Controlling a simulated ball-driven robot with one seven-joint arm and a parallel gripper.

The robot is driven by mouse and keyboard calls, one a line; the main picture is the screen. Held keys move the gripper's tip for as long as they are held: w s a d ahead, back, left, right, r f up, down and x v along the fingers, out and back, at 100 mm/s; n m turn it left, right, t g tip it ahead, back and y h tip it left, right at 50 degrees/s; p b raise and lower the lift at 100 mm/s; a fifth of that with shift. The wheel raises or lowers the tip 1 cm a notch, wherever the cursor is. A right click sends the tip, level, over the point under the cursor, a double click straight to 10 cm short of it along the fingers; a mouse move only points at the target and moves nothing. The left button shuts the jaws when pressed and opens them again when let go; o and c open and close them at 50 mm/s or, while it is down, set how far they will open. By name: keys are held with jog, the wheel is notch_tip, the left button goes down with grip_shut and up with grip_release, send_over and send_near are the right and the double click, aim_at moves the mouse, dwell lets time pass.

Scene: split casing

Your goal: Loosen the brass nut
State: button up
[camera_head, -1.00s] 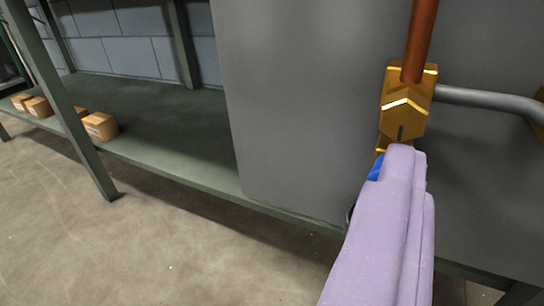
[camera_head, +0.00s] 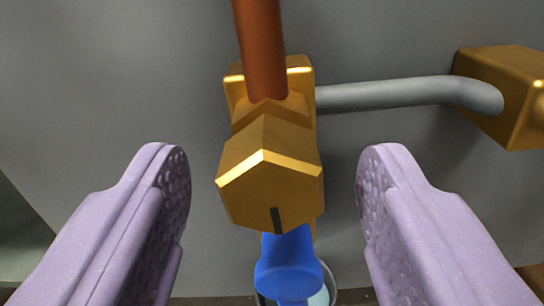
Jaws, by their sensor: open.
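The brass nut (camera_head: 270,178) is a gold hexagonal piece with a dark line on its lower front face. It sits in the middle of the view, below a copper pipe (camera_head: 260,45). My gripper (camera_head: 272,175) is open, with one lilac padded finger on each side of the nut. Gaps show between both fingers and the nut, so neither appears to touch it. How far the fingertips are from it in depth is hard to tell.
A blue handle-like part (camera_head: 288,268) sits just below the nut, above a partly seen round container (camera_head: 325,290). A grey pipe (camera_head: 395,93) runs right from the fitting to a brass block (camera_head: 505,90). A grey panel (camera_head: 120,75) stands behind.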

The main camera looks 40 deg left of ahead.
jog(key=c, duration=1)
jog(key=shift+c, duration=0.2)
